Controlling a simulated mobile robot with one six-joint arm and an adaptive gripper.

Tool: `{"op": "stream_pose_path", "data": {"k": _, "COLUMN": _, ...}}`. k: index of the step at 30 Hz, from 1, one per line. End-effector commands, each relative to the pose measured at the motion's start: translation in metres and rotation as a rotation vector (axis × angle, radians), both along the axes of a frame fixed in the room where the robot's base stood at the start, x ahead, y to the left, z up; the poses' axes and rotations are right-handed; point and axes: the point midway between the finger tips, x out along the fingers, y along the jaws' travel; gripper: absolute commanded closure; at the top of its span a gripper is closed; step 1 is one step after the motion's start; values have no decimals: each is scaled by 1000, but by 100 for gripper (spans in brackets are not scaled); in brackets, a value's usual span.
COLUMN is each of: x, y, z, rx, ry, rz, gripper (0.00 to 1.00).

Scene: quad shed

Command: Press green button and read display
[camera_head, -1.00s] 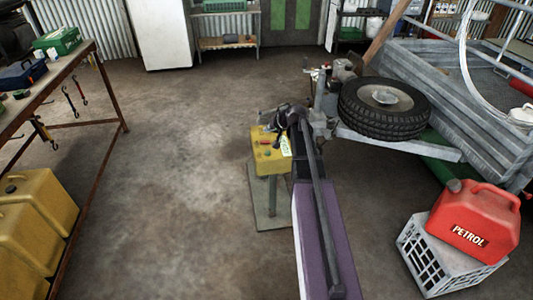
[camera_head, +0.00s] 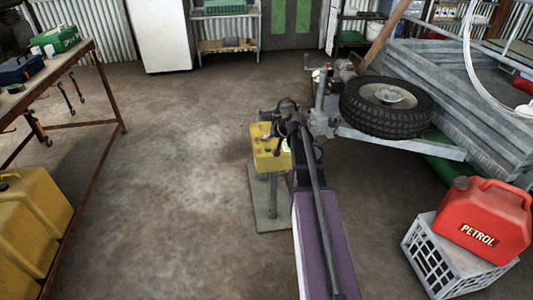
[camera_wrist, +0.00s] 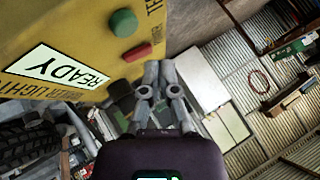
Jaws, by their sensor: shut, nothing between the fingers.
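A yellow control box (camera_head: 268,160) stands on a post with a floor plate in the head view. In the wrist view the box face (camera_wrist: 70,25) fills the upper left. It carries a round green button (camera_wrist: 123,22), a red button (camera_wrist: 137,51) and a white display (camera_wrist: 57,70) that reads READY, upside down in this view. My gripper (camera_wrist: 157,72) is shut and empty; its tips show just below the red button, with the green button farther up. I cannot tell the gap to the box. In the head view my arm partly hides the box's right side.
A trailer with a spare tyre (camera_head: 385,106) stands right of and behind the box. A red petrol can (camera_head: 483,225) sits on a white crate (camera_head: 437,258) at the right. A workbench (camera_head: 75,60) and yellow cans (camera_head: 30,215) are at the left. The floor between is clear.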

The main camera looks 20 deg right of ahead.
Motion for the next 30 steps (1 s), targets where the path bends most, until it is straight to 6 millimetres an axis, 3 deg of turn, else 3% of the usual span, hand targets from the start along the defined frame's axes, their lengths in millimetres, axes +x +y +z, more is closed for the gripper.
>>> {"op": "stream_pose_path", "data": {"k": 9, "x": 0, "y": 0, "z": -22, "rx": 0, "ry": 0, "rz": 0, "gripper": 100}}
{"op": "stream_pose_path", "data": {"k": 30, "x": 0, "y": -1, "z": -23, "rx": 0, "ry": -1, "rz": -1, "gripper": 100}}
